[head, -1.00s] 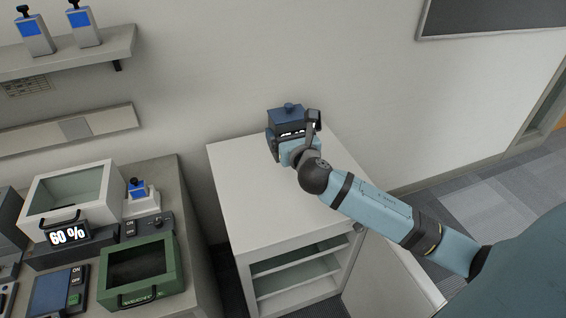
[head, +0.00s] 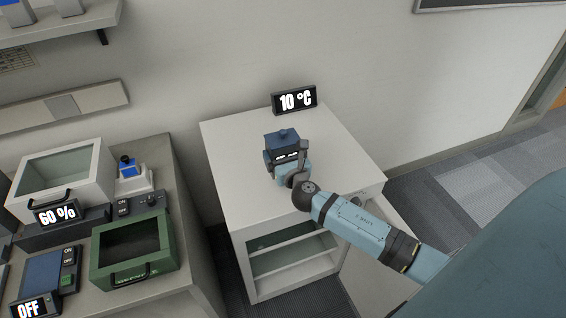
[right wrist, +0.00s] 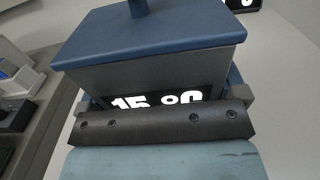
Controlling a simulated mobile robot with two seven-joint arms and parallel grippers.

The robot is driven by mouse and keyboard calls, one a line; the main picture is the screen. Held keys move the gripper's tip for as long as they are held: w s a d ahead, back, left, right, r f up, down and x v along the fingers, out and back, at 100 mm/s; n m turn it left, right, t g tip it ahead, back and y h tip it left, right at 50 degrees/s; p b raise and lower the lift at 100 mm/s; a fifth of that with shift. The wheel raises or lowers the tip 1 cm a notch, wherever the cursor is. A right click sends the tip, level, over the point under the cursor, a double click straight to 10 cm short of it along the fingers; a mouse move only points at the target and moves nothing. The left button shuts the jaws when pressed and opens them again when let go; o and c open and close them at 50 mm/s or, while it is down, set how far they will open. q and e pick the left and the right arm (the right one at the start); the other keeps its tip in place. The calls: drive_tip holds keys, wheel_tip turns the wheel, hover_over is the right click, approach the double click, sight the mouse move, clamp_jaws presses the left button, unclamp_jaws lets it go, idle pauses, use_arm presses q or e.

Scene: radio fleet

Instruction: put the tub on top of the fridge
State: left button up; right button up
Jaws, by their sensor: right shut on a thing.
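The tub (head: 283,138) is a dark box with a blue lid and a small knob on top. It shows over the white top of the fridge (head: 228,150), near the middle; I cannot tell whether it touches the surface. My right gripper (head: 287,162) is shut on the tub from its near side. In the right wrist view the tub (right wrist: 150,45) fills the upper part, upright, with a partly covered display reading about 15 °C above the gripper (right wrist: 165,120). The fridge's front is open with shelves visible. My left gripper is not in view.
A display reading 10 °C (head: 294,100) stands at the back of the fridge top. A counter at the left holds a white bin (head: 62,172), a green bin (head: 135,250), a small blue-and-white device (head: 130,175) and switch boxes. The fridge top's left side is clear.

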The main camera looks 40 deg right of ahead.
drive_tip(key=shift+f, duration=1.45)
drive_tip(key=shift+b, duration=0.3)
drive_tip(key=shift+f, duration=0.2)
drive_tip(key=o, duration=0.7)
drive_tip(key=shift+o, duration=0.2)
drive_tip(key=shift+r, duration=0.15)
drive_tip(key=b+v, duration=0.1)
drive_tip(key=v, duration=1)
drive_tip(key=shift+s+a, duration=0.1)
drive_tip(key=shift+a, duration=0.05)
drive_tip(key=shift+s+a+r, duration=0.1)
drive_tip(key=shift+s, duration=0.3)
